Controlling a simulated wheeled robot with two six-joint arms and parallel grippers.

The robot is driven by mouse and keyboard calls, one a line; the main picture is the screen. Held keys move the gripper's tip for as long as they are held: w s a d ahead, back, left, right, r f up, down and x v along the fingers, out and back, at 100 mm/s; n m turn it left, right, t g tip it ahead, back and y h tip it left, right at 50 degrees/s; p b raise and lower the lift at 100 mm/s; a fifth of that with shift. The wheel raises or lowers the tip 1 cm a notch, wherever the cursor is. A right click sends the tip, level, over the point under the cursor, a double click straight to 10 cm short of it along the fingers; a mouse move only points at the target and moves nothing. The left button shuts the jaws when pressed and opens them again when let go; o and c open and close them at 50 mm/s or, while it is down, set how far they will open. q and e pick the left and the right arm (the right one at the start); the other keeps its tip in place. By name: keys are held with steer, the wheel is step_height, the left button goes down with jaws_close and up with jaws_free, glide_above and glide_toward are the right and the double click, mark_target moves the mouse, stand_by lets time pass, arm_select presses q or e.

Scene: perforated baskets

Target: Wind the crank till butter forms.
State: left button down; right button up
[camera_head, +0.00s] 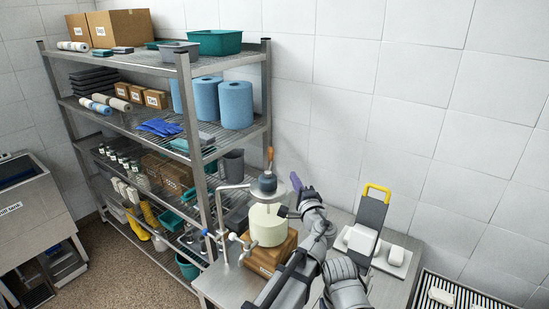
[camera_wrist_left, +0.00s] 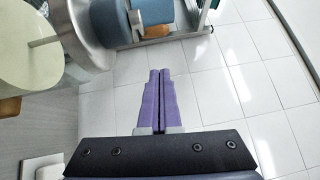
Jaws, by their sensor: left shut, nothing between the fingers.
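The churn stands on the steel table, with a cream-coloured jar (camera_head: 268,226) on a wooden block (camera_head: 262,262) and a grey-blue top (camera_head: 265,188). A crank with an orange-brown wooden grip (camera_head: 270,155) rises above the top. My left gripper (camera_head: 296,182), with purple fingertips, is just right of the top, apart from the grip. In the wrist view its fingers (camera_wrist_left: 160,100) are shut together and empty. The jar (camera_wrist_left: 35,40) and blue-grey top (camera_wrist_left: 110,20) show there at the upper left.
A wire shelf rack (camera_head: 192,140) with bins, rolls and boxes stands left of the churn. A metal tap-like fitting (camera_head: 222,215) is close to its left. A tiled wall is behind.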

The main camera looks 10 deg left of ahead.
arm_select(q)
steer(key=shift+m+h, duration=0.3)
steer(key=shift+h, duration=0.2)
steer(key=x, duration=0.3)
steer(key=a+x, duration=0.1)
steer(key=x, duration=0.3)
steer(key=p+x, duration=0.1)
steer(key=x, duration=0.2)
steer(key=shift+a+r, duration=0.25)
steer(key=shift+a, duration=0.25)
steer(key=shift+w+a, duration=0.15)
steer(key=shift+a, duration=0.4)
